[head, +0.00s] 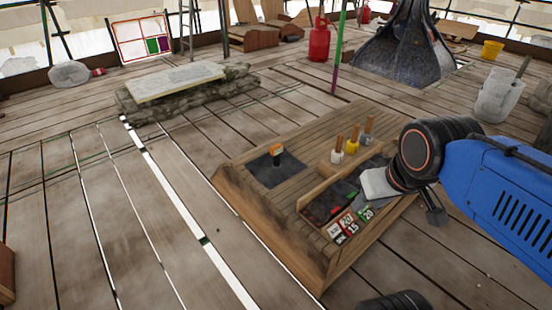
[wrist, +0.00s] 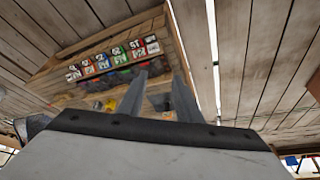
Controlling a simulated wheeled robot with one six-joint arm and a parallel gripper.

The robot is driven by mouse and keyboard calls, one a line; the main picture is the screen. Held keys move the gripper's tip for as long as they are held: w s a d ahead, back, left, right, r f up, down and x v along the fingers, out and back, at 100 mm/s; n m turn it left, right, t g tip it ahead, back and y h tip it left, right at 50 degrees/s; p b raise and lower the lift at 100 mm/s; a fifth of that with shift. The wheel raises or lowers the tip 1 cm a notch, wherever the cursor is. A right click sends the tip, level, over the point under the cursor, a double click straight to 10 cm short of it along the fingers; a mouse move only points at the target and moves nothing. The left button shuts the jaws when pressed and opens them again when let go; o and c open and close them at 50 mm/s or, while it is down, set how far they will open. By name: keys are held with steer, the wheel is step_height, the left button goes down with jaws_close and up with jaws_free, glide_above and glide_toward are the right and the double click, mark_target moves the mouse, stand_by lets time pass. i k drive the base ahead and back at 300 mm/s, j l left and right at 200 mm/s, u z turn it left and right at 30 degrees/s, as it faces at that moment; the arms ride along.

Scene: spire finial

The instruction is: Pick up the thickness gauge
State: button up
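I cannot tell for certain which thing is the thickness gauge. A small upright orange-and-black object (head: 276,152) stands on a dark square pad (head: 262,172) on the low wooden bench (head: 300,142); it may be the gauge. My gripper (wrist: 161,85) is open, with a clear gap between its two grey fingers and nothing held. In the head view it is above the bench's right side, near the compartment tray (head: 307,222), and apart from the orange-and-black object. The tray's contents are partly hidden by my gripper.
Numbered cards (head: 350,227) line the tray, with red and green pieces behind them; the card row also shows in the wrist view (wrist: 113,58). Several wooden-handled tools, including a yellow one (head: 352,147), stand at the bench's back. Open plank floor (head: 110,215) lies left.

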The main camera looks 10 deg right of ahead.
mark_target(275, 151)
steer(key=i+l+u, duration=0.1)
steer(key=l+u, duration=0.15)
steer(key=l, duration=0.3)
steer(key=l+u, duration=0.2)
steer(key=l, duration=0.3)
steer(key=j+z, duration=0.15)
steer(key=j, duration=0.4)
steer(key=k+j+z, duration=0.15)
steer(key=j, duration=0.4)
steer(key=i+j+z, duration=0.1)
steer(key=j, duration=0.2)
steer(key=i+j+z, duration=0.25)
steer(key=j, duration=0.4)
steer(key=i+j+z, duration=0.2)
steer(key=j, duration=0.45)
steer(key=i+j, duration=0.2)
steer(key=i+j+z, duration=0.1)
steer(key=j, duration=0.3)
steer(key=i, duration=0.1)
